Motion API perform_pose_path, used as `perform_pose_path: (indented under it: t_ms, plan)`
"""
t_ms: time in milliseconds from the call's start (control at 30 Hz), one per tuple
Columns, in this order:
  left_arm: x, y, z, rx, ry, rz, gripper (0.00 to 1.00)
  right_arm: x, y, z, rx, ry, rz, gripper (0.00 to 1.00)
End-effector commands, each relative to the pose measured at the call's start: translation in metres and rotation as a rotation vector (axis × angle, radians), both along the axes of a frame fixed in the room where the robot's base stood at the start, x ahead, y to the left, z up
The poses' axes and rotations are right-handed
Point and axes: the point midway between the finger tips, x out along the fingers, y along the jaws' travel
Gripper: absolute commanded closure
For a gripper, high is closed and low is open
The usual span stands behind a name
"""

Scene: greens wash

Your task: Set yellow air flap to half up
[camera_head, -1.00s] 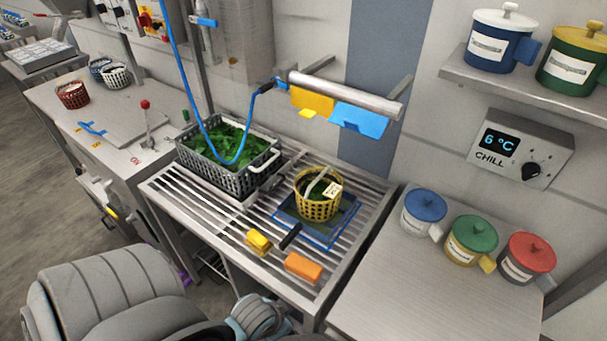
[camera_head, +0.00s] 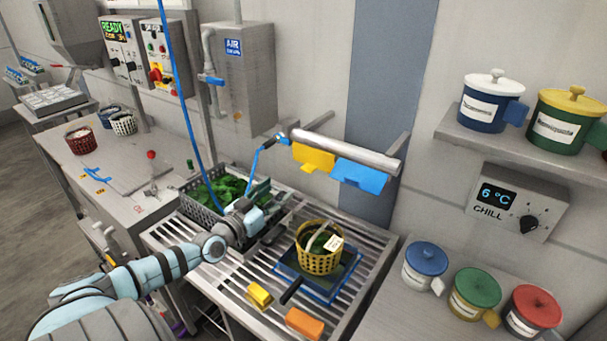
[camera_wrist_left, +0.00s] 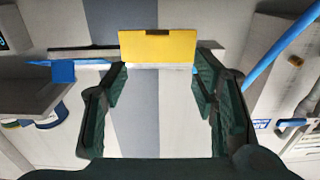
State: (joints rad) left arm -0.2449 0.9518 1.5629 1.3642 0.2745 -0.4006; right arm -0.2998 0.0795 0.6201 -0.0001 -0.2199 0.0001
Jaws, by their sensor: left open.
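The yellow air flap (camera_head: 313,158) hangs on the front of the horizontal grey bar (camera_head: 345,148) above the slatted wash table. It slopes down and outward, with a small tab at its lower edge. In the left wrist view the yellow flap (camera_wrist_left: 158,47) lies ahead, centred between the fingertips and apart from them. My left gripper (camera_head: 260,190) is over the leafy crate, below and left of the flap. In its wrist view the left gripper (camera_wrist_left: 160,80) is open and empty. My right gripper does not show.
A blue flap (camera_head: 360,176) hangs right beside the yellow one. Greens fill the grey crate (camera_head: 188,205). A yellow basket (camera_head: 319,262) stands on the table. A grey AIR box (camera_head: 240,90) is on the wall.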

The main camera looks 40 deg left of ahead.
Motion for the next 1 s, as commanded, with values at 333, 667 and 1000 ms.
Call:
perform_pose_path:
  t_ms: [333,667,1000]
  plan:
    - [0.093,0.01,-0.013,-0.011,-0.003,0.004,0.47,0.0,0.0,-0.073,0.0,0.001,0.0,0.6]
    - [0.131,0.012,-0.005,-0.005,0.002,-0.005,0.47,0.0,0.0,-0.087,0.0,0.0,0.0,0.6]
    - [0.131,0.012,-0.003,-0.003,0.003,-0.004,0.67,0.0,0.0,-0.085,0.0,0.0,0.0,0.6]
